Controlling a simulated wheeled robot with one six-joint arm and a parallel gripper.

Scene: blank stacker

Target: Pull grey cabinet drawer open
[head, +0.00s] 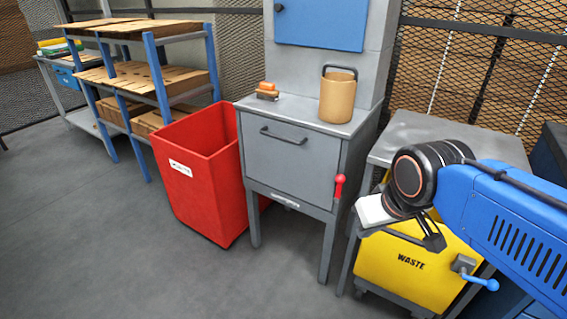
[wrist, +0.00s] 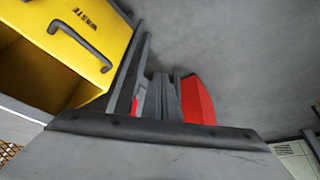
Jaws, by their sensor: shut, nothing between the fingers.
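The grey cabinet (head: 262,170) stands in the middle of the head view. Its drawer front (head: 290,160) is flush and closed, with a dark bar handle (head: 283,136) across its upper part. My gripper (head: 374,210) shows as a pale block at the end of my arm, right of the cabinet and in front of the yellow waste bin. It is shut and empty, apart from the drawer handle. Its fingertips are hard to make out. The drawer handle cannot be made out in the wrist view.
A red bin (head: 195,185) stands close left of the cabinet; it also shows in the wrist view (wrist: 198,100). A red lever (head: 339,186) sticks out on the cabinet's right. The yellow waste bin (head: 400,275) has its own handle (wrist: 80,40). Floor (head: 170,280) in front is clear.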

